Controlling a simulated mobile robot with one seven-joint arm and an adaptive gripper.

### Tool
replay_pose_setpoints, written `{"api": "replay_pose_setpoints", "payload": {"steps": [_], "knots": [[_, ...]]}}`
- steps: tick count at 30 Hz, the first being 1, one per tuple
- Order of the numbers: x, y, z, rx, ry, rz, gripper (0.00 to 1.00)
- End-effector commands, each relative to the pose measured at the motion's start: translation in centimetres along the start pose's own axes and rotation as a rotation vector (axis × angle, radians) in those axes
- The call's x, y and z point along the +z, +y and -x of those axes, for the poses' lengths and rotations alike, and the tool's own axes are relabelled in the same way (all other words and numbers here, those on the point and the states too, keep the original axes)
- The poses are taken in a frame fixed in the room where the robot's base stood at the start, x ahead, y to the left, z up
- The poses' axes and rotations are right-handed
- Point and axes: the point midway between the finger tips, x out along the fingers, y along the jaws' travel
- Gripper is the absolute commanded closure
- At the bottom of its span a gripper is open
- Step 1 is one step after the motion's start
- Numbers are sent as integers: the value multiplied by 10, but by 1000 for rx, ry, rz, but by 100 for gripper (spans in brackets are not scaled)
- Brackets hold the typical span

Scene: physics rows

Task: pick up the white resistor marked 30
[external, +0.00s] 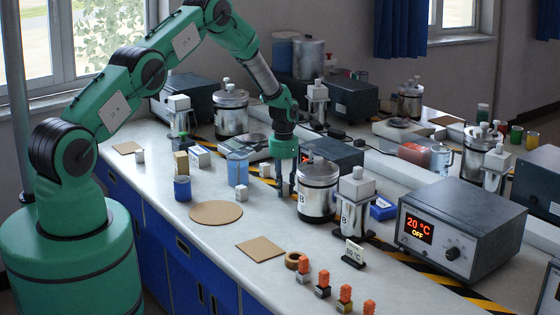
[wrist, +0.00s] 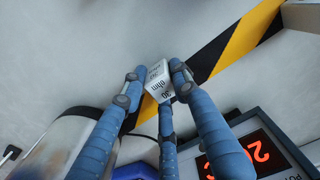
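The white resistor (wrist: 160,82) shows in the wrist view as a small white block with dark print that reads 30 ohm. It lies between the blue fingers of my gripper (wrist: 155,85). The right finger is close against it, and a narrow gap shows at the left finger. The third finger lies just below it in the picture. In the external view my gripper (external: 285,188) points down at the worktop, just left of a metal canister (external: 317,190). I cannot make out the resistor there.
A black-and-yellow stripe (wrist: 240,38) runs behind the resistor. The canister stands close beside my fingers. A box with a red display (external: 332,153) stands behind them, and a blue cup (external: 182,188) and small white blocks (external: 240,193) stand to the left.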

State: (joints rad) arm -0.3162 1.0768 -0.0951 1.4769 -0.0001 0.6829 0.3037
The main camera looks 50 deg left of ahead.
Motion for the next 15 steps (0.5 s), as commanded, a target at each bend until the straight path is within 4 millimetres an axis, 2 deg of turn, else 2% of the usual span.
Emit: {"api": "replay_pose_setpoints", "payload": {"steps": [15], "knots": [[0, 0, 6, 0, 1, 0, 97]]}}
